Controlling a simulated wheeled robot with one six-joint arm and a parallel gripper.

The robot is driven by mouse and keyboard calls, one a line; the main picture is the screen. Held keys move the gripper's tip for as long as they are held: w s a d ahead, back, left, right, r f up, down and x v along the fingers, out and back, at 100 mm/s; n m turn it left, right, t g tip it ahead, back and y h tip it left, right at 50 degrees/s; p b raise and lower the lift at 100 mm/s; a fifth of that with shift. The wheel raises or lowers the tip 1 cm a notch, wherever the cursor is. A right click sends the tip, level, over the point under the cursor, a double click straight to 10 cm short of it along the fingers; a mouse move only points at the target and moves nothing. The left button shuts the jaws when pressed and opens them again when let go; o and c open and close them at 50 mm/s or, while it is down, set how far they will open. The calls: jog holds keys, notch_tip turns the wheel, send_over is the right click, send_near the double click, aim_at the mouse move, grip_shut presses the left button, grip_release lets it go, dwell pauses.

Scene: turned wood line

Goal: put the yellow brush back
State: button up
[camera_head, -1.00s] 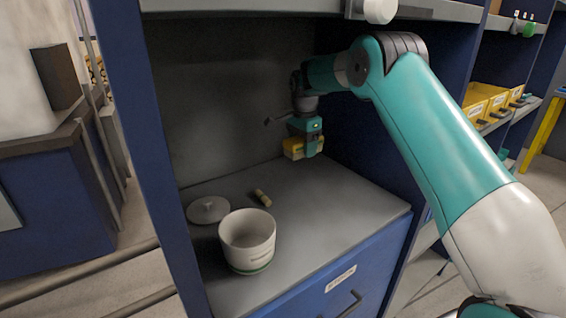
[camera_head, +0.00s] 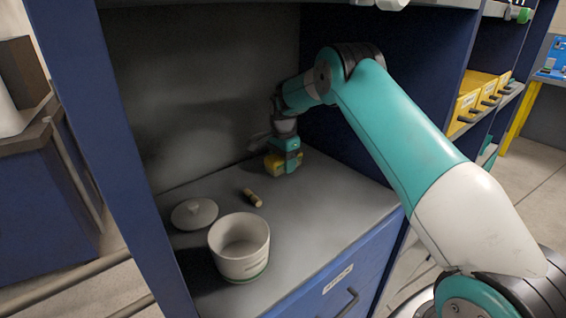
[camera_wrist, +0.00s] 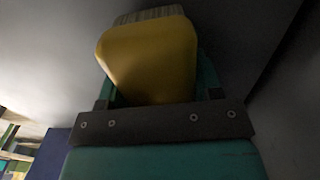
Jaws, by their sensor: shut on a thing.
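The yellow brush (camera_head: 273,163) is held in my gripper (camera_head: 285,164) at the back right of the grey bay, low over the shelf surface (camera_head: 330,190). Whether the brush touches the surface I cannot tell. In the wrist view the yellow brush (camera_wrist: 150,62) fills the space between the teal fingers of my gripper (camera_wrist: 153,85), with its bristles showing at the far end. My gripper is shut on it.
A white pot (camera_head: 240,248) stands open at the front of the surface. Its round lid (camera_head: 194,213) and a small wooden piece (camera_head: 252,197) lie behind it. A blue side wall (camera_head: 345,125) is close to my arm. The surface right of the pot is clear.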

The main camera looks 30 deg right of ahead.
jog(key=shift+f, duration=0.25)
jog(key=o, duration=0.9)
notch_tip(320, 180, up, 12)
jog(key=shift+r, duration=0.1)
